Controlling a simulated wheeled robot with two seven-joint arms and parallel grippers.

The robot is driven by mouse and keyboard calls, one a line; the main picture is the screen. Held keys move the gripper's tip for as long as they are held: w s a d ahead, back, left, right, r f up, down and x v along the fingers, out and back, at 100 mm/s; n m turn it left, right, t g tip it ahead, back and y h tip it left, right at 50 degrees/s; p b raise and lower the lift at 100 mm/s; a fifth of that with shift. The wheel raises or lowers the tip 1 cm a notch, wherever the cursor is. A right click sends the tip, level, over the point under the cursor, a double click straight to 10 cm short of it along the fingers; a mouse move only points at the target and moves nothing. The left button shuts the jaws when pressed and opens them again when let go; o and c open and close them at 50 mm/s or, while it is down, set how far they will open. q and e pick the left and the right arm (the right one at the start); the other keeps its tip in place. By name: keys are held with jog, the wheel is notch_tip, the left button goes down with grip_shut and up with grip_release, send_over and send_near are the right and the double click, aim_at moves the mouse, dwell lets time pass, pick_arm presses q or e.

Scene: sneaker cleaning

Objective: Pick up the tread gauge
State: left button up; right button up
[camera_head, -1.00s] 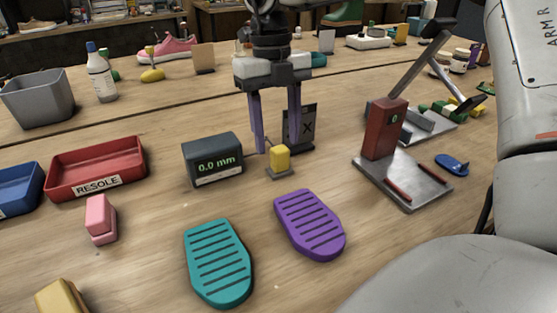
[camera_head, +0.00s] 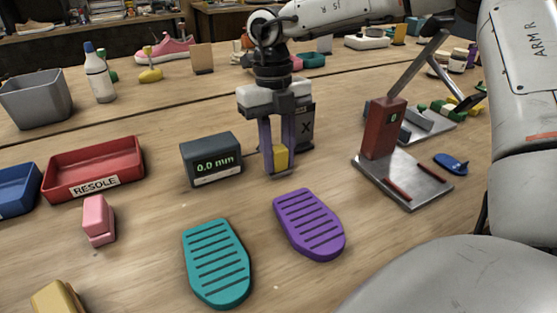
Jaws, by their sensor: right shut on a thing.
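The tread gauge is a dark box (camera_head: 212,160) with a green 0.0 mm readout and a small yellow probe block (camera_head: 281,157) to its right. My right gripper (camera_head: 279,165) points straight down, its two purple fingers shut on the yellow block, one on each side. The block is at table level, and whether it touches the wood is hard to tell. The dark box stands on the table just left of the fingers. My left gripper is not in view.
Purple (camera_head: 309,224) and teal (camera_head: 217,263) soles lie in front. A dark panel marked X (camera_head: 305,128) stands close behind the gripper. A metal stand with a red block (camera_head: 384,130) is to the right. The red RESOLE tray (camera_head: 95,168) and pink block (camera_head: 98,220) are left.

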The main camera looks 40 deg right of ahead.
aim_at(279, 148)
notch_tip(279, 148, up, 10)
jog(key=shift+r+p, duration=0.1)
jog(key=shift+p, duration=0.45)
jog(key=o, duration=0.5)
jog(key=c, duration=0.4)
jog(key=shift+o, duration=0.2)
